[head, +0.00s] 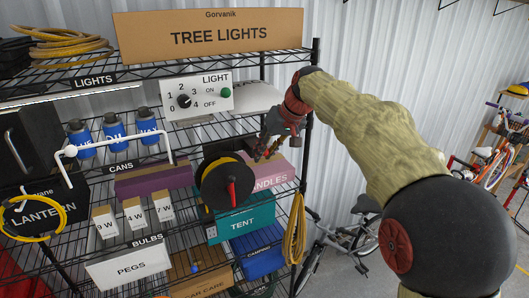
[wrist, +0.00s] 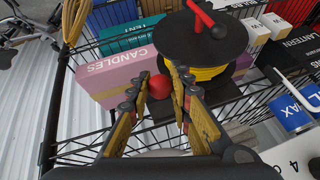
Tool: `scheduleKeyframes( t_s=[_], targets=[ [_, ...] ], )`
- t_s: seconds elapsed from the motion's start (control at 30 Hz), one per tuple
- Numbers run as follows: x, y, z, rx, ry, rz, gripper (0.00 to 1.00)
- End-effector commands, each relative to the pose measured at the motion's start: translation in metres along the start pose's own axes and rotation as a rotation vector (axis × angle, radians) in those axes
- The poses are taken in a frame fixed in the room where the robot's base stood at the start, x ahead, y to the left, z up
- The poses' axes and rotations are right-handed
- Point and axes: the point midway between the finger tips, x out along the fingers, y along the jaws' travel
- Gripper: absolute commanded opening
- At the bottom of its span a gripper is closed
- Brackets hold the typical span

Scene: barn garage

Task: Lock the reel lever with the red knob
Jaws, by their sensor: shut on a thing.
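The reel (head: 226,186) is black with yellow cord wound on it and stands on the middle shelf; it also shows in the wrist view (wrist: 200,48). A red crank handle (wrist: 208,17) is on its face. A round red knob (wrist: 160,87) sits beside the reel, near its base, in the wrist view. My gripper (wrist: 161,80) is shut on the red knob, one finger on each side. In the head view my gripper (head: 262,154) reaches in at the right side of the reel. The knob is hidden there, and the lever's arm is hard to make out.
A pink CANDLES box (head: 271,172) stands right behind my fingers. A teal TENT box (head: 238,218) is below the reel. The LIGHT panel (head: 197,97) is above it, on the upper left. The shelf post (head: 309,150) stands close to my wrist.

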Motion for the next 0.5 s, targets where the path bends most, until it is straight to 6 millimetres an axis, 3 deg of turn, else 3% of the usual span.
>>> scheduleKeyframes(
  t_s=[0.1,0.13,0.5],
  targets=[
    [-0.0008,-0.0005,-0.0008,0.0,0.003,-0.001,0.0],
    [-0.0008,-0.0005,-0.0008,0.0,0.003,-0.001,0.22],
    [-0.0006,-0.0003,-0.0005,0.0,0.002,-0.001,0.4]
  ],
)
